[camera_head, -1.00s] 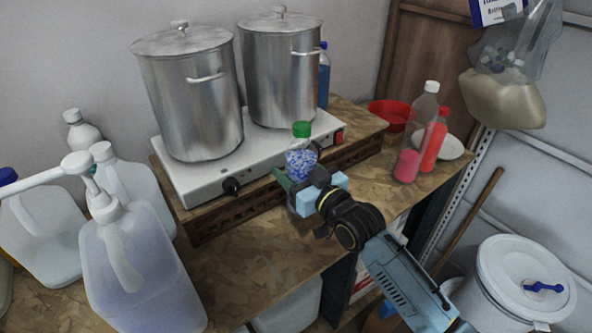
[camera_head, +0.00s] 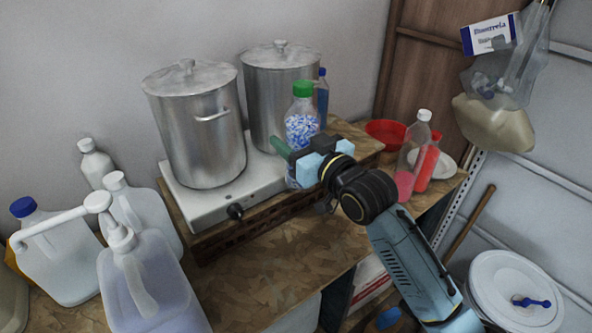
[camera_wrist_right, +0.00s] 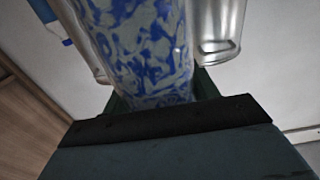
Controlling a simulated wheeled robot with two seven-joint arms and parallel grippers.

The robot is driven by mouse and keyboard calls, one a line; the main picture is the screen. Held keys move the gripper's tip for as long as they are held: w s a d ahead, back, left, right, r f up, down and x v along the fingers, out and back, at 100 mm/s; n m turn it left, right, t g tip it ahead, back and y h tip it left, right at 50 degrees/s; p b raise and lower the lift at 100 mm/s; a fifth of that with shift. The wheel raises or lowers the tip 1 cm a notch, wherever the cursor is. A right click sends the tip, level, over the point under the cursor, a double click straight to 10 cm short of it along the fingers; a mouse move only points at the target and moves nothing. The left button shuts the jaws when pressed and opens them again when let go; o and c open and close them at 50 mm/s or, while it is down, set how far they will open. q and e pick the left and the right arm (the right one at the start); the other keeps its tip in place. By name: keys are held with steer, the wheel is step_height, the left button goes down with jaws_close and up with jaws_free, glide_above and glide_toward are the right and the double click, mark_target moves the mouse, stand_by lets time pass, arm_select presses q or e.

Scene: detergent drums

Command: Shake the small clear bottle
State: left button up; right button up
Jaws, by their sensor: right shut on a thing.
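The small clear bottle (camera_head: 302,124) has a green cap and blue-and-white contents. It is upright in the head view, in front of the right-hand steel pot. My right gripper (camera_head: 298,156) is shut on its lower part, and fingers hide some of the bottle there. In the right wrist view the bottle (camera_wrist_right: 140,45) fills the upper middle, close to the gripper. My left gripper is in neither view.
Two lidded steel pots (camera_head: 196,130) stand on a white hotplate (camera_head: 205,207). White jugs and a pump bottle (camera_head: 150,285) stand at left. Pink and red bottles (camera_head: 411,160), a red bowl (camera_head: 376,131) and a plate stand right. The front wooden top (camera_head: 270,265) is clear.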

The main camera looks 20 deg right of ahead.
step_height(320, 180, down, 8)
steer(key=shift+a+f, duration=0.1)
steer(key=shift+f, duration=0.05)
step_height(320, 180, up, 8)
steer(key=shift+f, duration=3.85)
steer(key=shift+r, duration=0.1)
